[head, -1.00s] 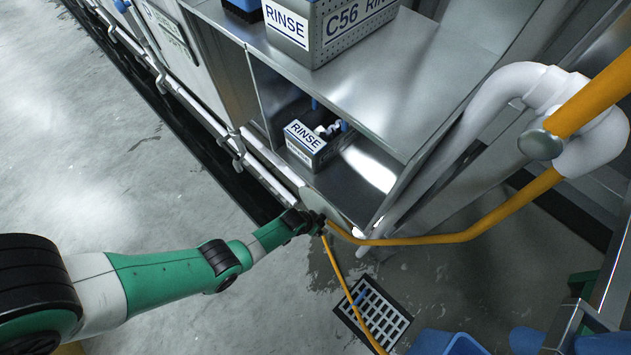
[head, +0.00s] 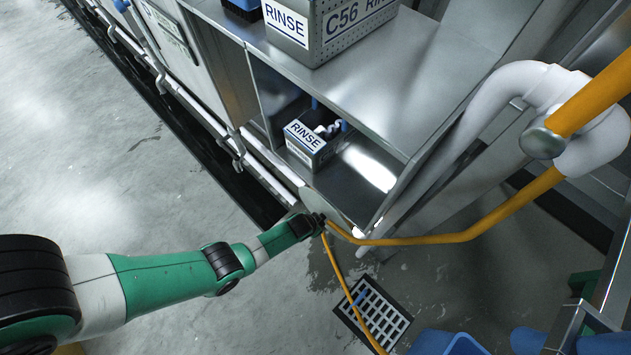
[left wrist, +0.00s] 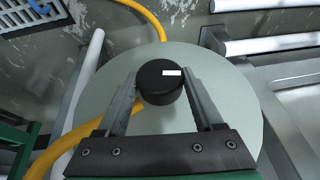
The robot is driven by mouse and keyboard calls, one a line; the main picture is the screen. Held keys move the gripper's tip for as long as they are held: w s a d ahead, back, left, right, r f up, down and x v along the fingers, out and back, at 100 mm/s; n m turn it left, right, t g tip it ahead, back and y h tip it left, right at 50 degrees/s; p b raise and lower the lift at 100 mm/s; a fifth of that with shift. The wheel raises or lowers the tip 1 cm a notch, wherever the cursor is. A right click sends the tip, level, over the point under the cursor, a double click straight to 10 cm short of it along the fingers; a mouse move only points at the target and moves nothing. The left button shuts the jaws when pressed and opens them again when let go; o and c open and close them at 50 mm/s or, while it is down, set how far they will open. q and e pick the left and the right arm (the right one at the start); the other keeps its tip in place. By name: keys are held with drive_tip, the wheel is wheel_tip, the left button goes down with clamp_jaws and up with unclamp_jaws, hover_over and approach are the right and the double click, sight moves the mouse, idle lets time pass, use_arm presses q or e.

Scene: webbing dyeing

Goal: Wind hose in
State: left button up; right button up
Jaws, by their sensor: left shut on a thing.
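The yellow hose (head: 415,241) comes down from the upper right, runs left to my left gripper (head: 322,224), and a thinner length drops past the floor drain. It also shows curving behind a round pale grey disc (left wrist: 105,92) in the left wrist view (left wrist: 150,18). A black knob (left wrist: 158,88) with a white mark stands on the disc. My left gripper's two fingers are closed around the knob from both sides. In the head view the gripper mostly hides the knob. My right gripper is not in view.
A steel bench (head: 365,105) with grey RINSE boxes stands just beyond the gripper. A smaller RINSE box (head: 312,147) sits on its lower shelf. A floor drain (head: 382,318) and a blue bin (head: 445,343) lie below. Open wet floor is at left.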

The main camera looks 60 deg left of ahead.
use_arm(q)
drive_tip(key=shift+d+f+y+b, duration=0.2)
drive_tip(key=shift+f+y+b, duration=0.1)
drive_tip(key=shift+y+b, duration=0.2)
drive_tip(key=shift+y, duration=0.5)
drive_tip(key=shift+s+r+m+g+y, duration=0.15)
drive_tip(key=shift+m+g+y, duration=0.15)
drive_tip(key=shift+y, duration=0.7)
drive_tip(key=shift+w+r, duration=0.15)
drive_tip(key=shift+w, duration=0.1)
drive_tip(key=o, duration=1.4)
drive_tip(key=shift+s, duration=0.1)
drive_tip(key=shift+c, duration=0.2)
